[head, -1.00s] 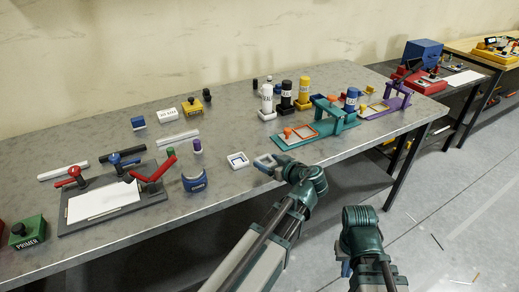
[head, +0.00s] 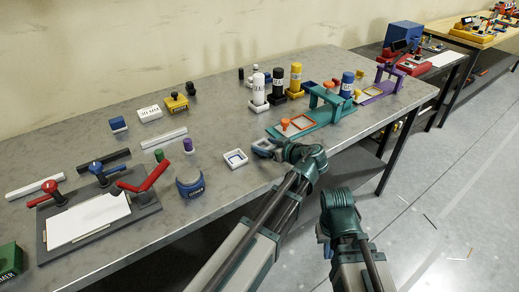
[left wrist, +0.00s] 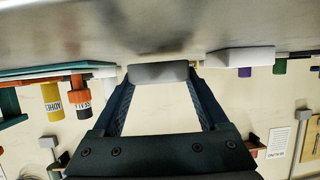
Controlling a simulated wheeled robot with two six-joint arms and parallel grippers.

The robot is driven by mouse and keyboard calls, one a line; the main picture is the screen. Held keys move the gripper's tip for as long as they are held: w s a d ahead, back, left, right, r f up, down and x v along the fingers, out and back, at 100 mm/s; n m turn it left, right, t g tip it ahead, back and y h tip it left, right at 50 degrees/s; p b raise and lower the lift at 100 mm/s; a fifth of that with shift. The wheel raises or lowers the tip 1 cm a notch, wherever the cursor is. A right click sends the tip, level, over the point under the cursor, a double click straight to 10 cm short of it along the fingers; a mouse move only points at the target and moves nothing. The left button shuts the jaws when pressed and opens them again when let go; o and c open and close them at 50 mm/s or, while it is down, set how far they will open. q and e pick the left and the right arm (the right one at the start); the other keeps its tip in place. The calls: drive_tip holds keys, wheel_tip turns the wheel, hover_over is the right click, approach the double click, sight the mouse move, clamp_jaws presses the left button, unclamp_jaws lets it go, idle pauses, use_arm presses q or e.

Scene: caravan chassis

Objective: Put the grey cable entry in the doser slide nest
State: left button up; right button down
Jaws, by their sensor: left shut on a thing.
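My left gripper (head: 264,148) is at the front part of the bench, just right of a white square frame (head: 235,158). In the left wrist view its two dark blue fingers (left wrist: 160,98) are shut on a grey block (left wrist: 158,72), which looks like the grey cable entry. In the head view the block is mostly hidden by the gripper. A teal fixture (head: 315,121) with an orange-framed slide and orange knob stands to the right of the gripper; I cannot tell whether it is the doser slide. My right gripper (head: 327,248) hangs in front of the bench, its jaws unclear.
A purple fixture (head: 384,85) stands beyond the teal one. White, black, yellow and blue bottles stand behind and beside the teal fixture. A blue round pot (head: 190,181) and a dark board (head: 151,200) with red and blue levers lie left. Bare bench lies behind the white frame.

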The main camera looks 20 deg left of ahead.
use_arm(q)
drive_tip(key=shift+a+f, duration=0.2)
drive_tip(key=shift+f, duration=0.15)
drive_tip(key=shift+d, duration=0.2)
drive_tip(key=shift+f, duration=0.15)
drive_tip(key=o, duration=1.3)
drive_tip(key=shift+c, duration=0.2)
use_arm(e)
drive_tip(key=shift+a+f, duration=0.25)
drive_tip(key=shift+f, duration=0.2)
